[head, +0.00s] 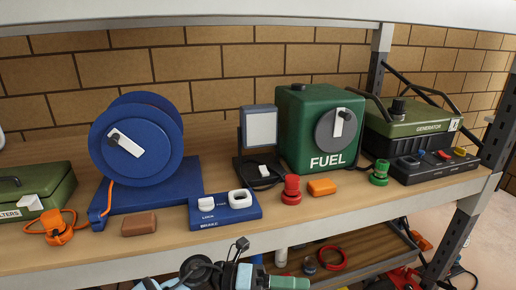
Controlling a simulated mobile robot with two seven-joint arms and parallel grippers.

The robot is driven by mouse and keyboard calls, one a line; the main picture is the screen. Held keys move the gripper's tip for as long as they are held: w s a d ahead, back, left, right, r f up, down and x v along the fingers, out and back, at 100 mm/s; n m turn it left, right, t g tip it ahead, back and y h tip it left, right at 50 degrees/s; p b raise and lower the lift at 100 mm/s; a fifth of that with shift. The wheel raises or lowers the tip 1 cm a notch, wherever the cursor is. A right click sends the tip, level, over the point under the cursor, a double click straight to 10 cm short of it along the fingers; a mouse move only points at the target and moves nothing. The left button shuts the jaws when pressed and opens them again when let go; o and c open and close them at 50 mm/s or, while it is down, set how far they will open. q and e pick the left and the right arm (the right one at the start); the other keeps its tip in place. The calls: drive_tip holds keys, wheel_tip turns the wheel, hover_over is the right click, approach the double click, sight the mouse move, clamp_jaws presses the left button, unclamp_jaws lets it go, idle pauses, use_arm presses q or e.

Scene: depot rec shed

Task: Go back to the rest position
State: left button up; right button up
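My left gripper (238,273) shows only in part at the bottom edge of the head view, in front of the shelf and below its front edge. Black and light blue parts with dark cables are visible there. Its fingers are not clear, so I cannot tell whether it is open or shut. A green cylinder (288,283) lies just right of it in the picture; I cannot tell whether they touch. My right gripper is not in view.
The upper shelf (345,203) holds a blue reel (137,140), blue brake panel (223,211), green fuel tank (320,127), generator (422,125) and green box (35,188). A grey post (462,225) stands right. A lower shelf holds a red ring (333,258).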

use_arm(q)
drive_tip(key=a+f+n+t+y, duration=0.3)
drive_tip(key=a+f+n+t, duration=0.25)
drive_tip(key=n, duration=0.45)
drive_tip(key=s+a+f+n+t+y, duration=0.1)
drive_tip(key=a+f+n+t+y, duration=0.3)
drive_tip(key=n+t, duration=0.45)
drive_tip(key=a+f+n+t+y, duration=0.2)
drive_tip(key=a+f+n+t, duration=0.35)
drive_tip(key=n, duration=0.65)
drive_tip(key=s+a+f+n+g+y, duration=0.3)
drive_tip(key=s+a+f+n, duration=0.2)
drive_tip(key=s, duration=0.4)
drive_tip(key=s+a+f+n+g+y, duration=0.4)
drive_tip(key=s+a+f, duration=0.3)
drive_tip(key=s+f, duration=0.2)
drive_tip(key=shift+s+a+f+n, duration=0.25)
drive_tip(key=shift+s+f+n, duration=0.2)
drive_tip(key=shift+f, duration=0.25)
drive_tip(key=shift+g, duration=0.25)
